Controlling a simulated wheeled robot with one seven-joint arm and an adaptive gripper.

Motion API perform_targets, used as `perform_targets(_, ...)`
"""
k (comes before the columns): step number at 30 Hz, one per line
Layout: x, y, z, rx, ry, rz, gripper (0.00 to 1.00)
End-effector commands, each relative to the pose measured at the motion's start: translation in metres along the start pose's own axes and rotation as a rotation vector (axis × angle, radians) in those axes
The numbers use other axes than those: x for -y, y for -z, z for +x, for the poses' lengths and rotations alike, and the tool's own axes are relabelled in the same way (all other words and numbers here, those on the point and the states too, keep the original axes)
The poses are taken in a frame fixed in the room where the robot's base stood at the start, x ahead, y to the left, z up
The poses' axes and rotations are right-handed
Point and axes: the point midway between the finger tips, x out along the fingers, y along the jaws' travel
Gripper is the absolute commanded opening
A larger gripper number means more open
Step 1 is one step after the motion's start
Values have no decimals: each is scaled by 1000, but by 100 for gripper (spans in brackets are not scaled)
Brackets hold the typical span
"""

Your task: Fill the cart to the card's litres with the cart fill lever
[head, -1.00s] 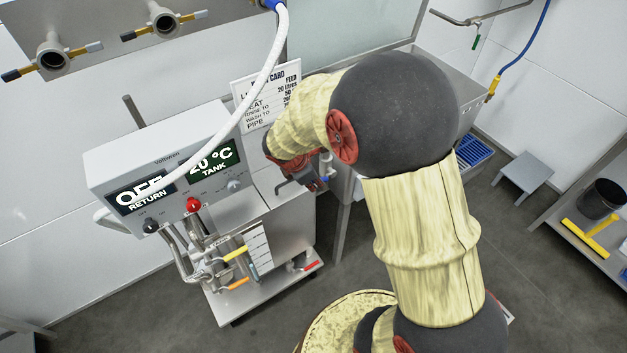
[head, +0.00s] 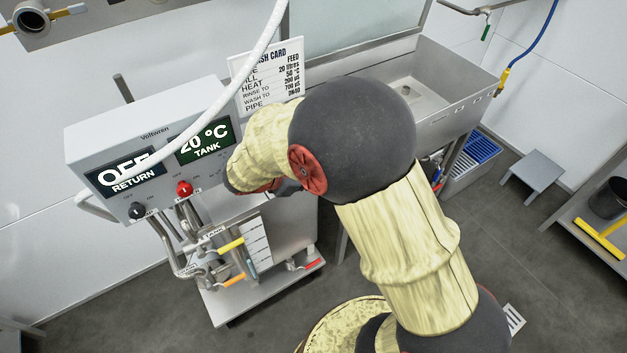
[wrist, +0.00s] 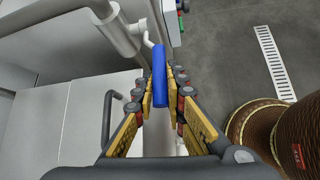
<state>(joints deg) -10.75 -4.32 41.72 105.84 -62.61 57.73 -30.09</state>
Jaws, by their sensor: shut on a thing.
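In the wrist view my gripper (wrist: 160,90) is shut on a blue lever handle (wrist: 159,70), with a yellow pad on each side of it. The handle joins a grey pipe fitting (wrist: 122,32). In the head view my forearm hides the handle and most of the gripper. The steel cart (head: 290,230) stands at left centre, with a strip gauge (head: 257,243) on its side; I cannot read its level. Its panel shows "OFF RETURN" (head: 125,174) and "20 °C TANK" (head: 206,139). The wash card (head: 270,77) behind reads fill 20 litres, heat 50 °C.
A white hose (head: 245,85) arches over the cart panel. Red (head: 184,188) and black (head: 137,211) knobs and yellow (head: 230,245) and orange (head: 233,281) handles sit at its front. A steel sink (head: 450,105) and a step stool (head: 538,170) stand right.

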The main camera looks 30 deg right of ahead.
Motion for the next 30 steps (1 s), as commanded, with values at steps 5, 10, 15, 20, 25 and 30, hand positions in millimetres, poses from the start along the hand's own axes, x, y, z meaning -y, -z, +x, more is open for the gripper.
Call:
perform_targets(5, 2, 6, 5, 60, -11, -11, 0)
perform_targets(10, 2, 5, 4, 64, -11, -10, 0)
perform_targets(15, 2, 6, 4, 63, -11, -11, 15)
perform_targets(20, 2, 5, 4, 63, -11, -10, 24)
perform_targets(25, 1, 5, 4, 63, -11, -9, 32)
perform_targets(30, 1, 5, 4, 62, -11, -8, 32)
